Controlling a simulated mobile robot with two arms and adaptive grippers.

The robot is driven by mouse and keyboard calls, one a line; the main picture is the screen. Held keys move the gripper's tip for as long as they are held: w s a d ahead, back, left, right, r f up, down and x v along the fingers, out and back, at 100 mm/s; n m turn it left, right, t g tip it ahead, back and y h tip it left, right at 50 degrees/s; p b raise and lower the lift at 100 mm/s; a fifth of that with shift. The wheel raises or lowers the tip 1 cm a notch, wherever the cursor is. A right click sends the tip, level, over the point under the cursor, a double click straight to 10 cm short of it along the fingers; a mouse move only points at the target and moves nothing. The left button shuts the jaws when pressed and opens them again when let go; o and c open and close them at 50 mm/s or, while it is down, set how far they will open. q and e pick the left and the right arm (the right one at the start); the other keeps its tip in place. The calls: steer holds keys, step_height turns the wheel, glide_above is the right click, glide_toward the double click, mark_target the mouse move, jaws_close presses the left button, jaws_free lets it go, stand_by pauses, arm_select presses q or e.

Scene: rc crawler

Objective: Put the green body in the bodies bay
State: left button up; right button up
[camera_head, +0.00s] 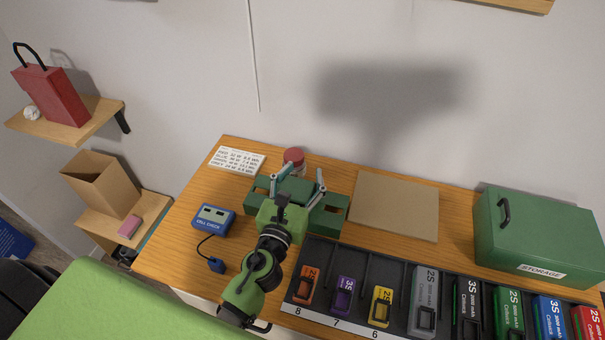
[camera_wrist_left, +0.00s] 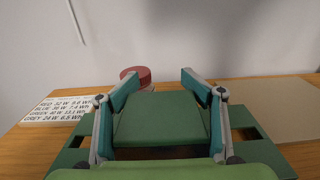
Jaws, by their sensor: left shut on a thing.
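My left gripper (camera_head: 302,181) is over the back middle of the wooden table (camera_head: 180,240), its fingers pointing toward the wall. It is shut on a green block, the green body (camera_head: 296,190), with one finger on each side. The wrist view shows the green body (camera_wrist_left: 160,122) between the fingers. A wider darker green part with openings (camera_head: 333,214) spreads out to both sides around and below it. I cannot tell whether that part belongs to the body or is a separate tray under it. No bay labelled for bodies can be read. My right gripper is not in view.
A black battery rack (camera_head: 327,327) with several packs lines the front right. A green storage box (camera_head: 540,235) stands right, and a bare tan mat (camera_head: 397,205) lies beside the green part. A blue cell checker (camera_head: 213,219), a printed card (camera_head: 237,160) and a red-lidded jar (camera_head: 294,155) are nearby.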

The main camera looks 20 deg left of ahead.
arm_select(q)
steer(key=o, duration=1.4)
steer(key=shift+s+r, duration=0.1)
